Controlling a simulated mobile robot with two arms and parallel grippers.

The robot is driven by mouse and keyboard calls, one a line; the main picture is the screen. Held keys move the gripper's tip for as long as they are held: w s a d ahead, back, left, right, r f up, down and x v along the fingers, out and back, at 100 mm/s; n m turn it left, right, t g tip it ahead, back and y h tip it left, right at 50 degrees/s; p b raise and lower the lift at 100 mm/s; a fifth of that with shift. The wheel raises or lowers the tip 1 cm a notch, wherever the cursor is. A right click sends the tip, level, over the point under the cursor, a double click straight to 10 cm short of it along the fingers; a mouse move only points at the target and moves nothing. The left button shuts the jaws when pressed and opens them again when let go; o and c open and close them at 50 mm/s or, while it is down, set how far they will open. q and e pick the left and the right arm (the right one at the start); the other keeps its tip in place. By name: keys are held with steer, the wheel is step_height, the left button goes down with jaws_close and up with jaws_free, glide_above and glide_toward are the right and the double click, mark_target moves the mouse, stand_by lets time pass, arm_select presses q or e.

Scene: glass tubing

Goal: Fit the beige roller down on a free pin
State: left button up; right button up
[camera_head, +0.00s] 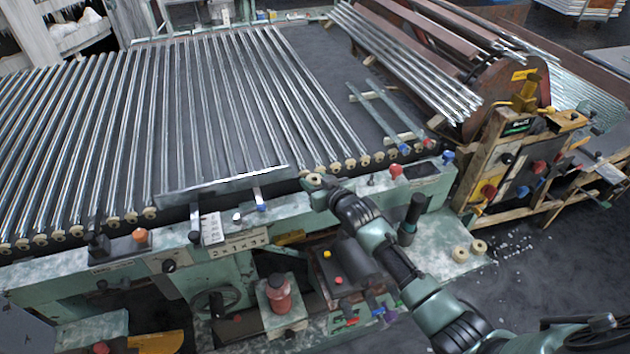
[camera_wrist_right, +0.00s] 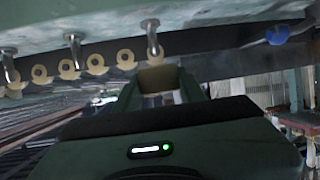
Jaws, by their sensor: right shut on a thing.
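My right gripper (camera_head: 316,182) is at the front edge of the green machine, at the right end of the flat metal bar. It is shut on a beige roller (camera_wrist_right: 158,77), which shows between the fingers in the right wrist view. Metal pins (camera_wrist_right: 75,50) stick out from the machine edge in that view, and one pin (camera_wrist_right: 152,38) appears close to the held roller. I cannot tell whether they touch. Several fitted beige rollers (camera_head: 365,159) line the edge right of the gripper. My left gripper is not in view.
Long glass tubes (camera_head: 190,100) lie across the machine. Two loose beige rollers (camera_head: 460,253) stand on the green ledge at right. A red knob (camera_head: 396,171), a blue knob (camera_head: 447,156) and a dark cylinder (camera_head: 413,212) stand up right of the gripper.

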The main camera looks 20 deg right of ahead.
steer(key=shift+p, duration=0.35)
stand_by(0.7)
steer(key=shift+f+b, duration=1.75)
steer(key=shift+f, duration=0.6)
steer(key=o, duration=1.4)
steer(key=shift+b+v, duration=0.4)
steer(key=shift+v, duration=3.5)
